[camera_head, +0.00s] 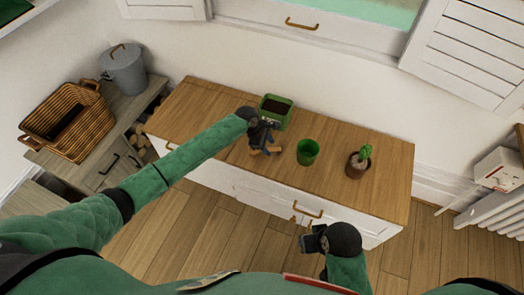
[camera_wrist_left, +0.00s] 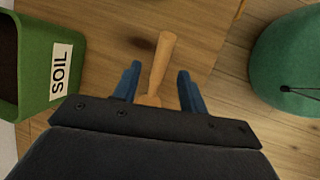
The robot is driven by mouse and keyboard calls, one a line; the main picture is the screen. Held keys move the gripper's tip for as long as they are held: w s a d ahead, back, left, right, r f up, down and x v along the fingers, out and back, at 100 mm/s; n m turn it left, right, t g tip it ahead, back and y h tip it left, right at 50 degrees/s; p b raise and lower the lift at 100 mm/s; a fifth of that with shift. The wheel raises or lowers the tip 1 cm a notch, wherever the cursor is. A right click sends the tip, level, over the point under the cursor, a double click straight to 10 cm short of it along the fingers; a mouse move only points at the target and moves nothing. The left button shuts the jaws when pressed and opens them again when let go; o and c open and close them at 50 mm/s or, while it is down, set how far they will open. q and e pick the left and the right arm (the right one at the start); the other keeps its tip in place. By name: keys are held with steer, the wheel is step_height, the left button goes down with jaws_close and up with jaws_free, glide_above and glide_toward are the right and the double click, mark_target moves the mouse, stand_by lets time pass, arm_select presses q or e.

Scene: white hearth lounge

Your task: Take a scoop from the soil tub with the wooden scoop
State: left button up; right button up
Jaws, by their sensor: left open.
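The soil tub (camera_head: 289,122) is a green rectangular box with dark soil inside, on the wooden cabinet top. In the left wrist view its green wall (camera_wrist_left: 38,75) carries a white SOIL label. The wooden scoop shows in the left wrist view as a pale handle (camera_wrist_left: 161,55) between my open blue fingers, with a gap on each side. The rest of the scoop is hidden behind the gripper. My left gripper (camera_head: 265,149) is just in front of the tub, low over the cabinet top. My right gripper (camera_head: 301,226) is near the cabinet's front edge; its fingers are unclear.
A green cup (camera_head: 308,153) and a potted cactus (camera_head: 358,163) stand right of the tub on the cabinet top (camera_head: 392,190). A wicker basket (camera_head: 88,136) and a grey lidded bucket (camera_head: 124,74) sit on the left side unit. The cabinet's left end is clear.

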mark_target(272, 149)
arm_select(q)
steer(key=shift+x, duration=2.2)
arm_select(e)
steer(key=shift+s+d+r, duration=0.2)
steer(key=shift+d+r, duration=0.25)
arm_select(q)
jaws_close()
steer(key=shift+r, duration=0.1)
